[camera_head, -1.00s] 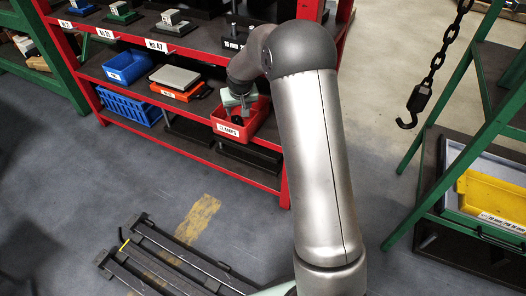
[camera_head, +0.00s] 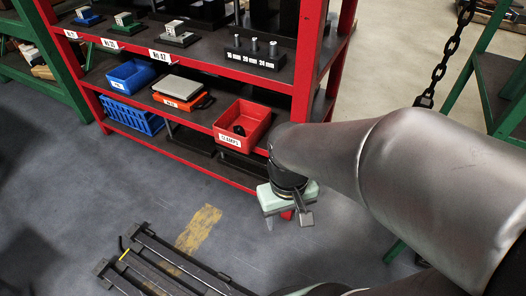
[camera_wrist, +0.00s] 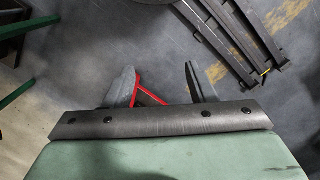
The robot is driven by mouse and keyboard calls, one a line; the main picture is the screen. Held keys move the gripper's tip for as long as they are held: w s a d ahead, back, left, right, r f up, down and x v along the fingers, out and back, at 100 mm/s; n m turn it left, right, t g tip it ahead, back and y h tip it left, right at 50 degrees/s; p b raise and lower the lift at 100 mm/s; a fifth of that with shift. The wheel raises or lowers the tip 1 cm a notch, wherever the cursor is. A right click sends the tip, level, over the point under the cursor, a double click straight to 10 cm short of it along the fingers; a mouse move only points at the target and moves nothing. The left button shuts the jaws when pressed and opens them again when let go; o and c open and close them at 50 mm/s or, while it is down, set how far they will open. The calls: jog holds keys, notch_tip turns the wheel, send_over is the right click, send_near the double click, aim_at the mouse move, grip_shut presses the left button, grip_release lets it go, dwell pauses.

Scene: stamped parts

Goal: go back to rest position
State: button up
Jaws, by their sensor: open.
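My gripper (camera_head: 287,221) hangs in front of the red shelf rack, below and to the right of the red CLAMPS bin (camera_head: 243,123). It points down over the floor, with a pale green body above its grey fingers. In the wrist view, the two fingers of my gripper (camera_wrist: 160,82) are spread apart with nothing held between them. A red part of the rack (camera_wrist: 139,82) shows beyond the fingers there. The red bin stands on the middle shelf with a dark item inside.
A dark rail frame (camera_head: 180,262) lies on the floor. A chain (camera_head: 444,48) hangs at right near a green frame. Open floor lies before the rack.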

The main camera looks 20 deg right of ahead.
notch_tip(320, 180, up, 35)
jog(key=a+t+p, duration=0.1)
jog(key=p, duration=3.2)
jog(key=shift+a, duration=0.2)
jog(key=shift+r, duration=0.1)
